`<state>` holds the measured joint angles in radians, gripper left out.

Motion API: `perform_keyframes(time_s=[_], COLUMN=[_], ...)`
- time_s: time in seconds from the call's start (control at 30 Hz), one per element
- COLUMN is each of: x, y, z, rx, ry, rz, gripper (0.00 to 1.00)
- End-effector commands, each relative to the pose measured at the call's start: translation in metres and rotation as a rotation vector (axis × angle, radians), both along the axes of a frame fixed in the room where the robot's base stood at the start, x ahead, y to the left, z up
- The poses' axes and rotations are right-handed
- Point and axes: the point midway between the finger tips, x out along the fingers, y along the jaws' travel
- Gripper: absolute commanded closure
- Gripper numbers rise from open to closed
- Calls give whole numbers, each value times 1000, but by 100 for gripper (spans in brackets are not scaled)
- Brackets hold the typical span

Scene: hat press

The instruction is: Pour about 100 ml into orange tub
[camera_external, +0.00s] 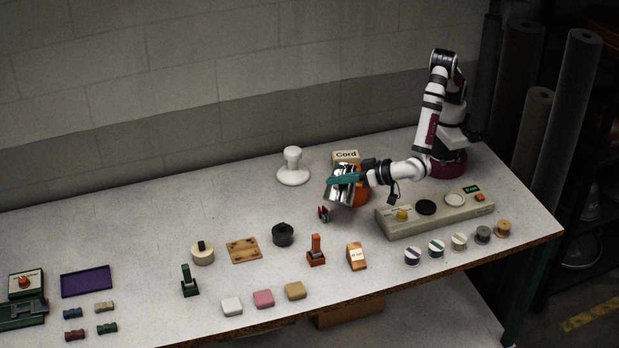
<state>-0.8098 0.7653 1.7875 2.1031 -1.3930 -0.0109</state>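My gripper (345,181) is at the back right of the table, reaching left from my arm, with teal parts on it. A shiny silver thing (340,191) shows right at my gripper. It may be a metal vessel or part of the gripper; I cannot tell which, nor whether the fingers are closed on it. A rounded orange thing (363,193), likely the orange tub, stands just beside and behind the gripper and is partly hidden by it. Its opening and contents do not show. No stream of liquid is visible.
A box labelled "Cord" (346,157) stands close behind my gripper. A small red object (323,214) is below it. A beige control panel (434,213) lies to the right, with several spools in front. A white mushroom-shaped form (292,167) stands left. The back left table is clear.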

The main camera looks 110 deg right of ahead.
Motion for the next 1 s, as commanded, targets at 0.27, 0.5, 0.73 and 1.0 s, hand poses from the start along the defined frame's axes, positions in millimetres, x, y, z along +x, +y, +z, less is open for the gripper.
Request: perform_keyframes(time_s=[0.27,0.5,0.73,1.0], x=[0,11,31,44], y=[0,10,29,38], z=[0,-10,-45,-75], rx=[-2,-130,-331,-554], ry=[0,120,290,473], rz=[1,17,32,38], gripper=[100,100,100,100])
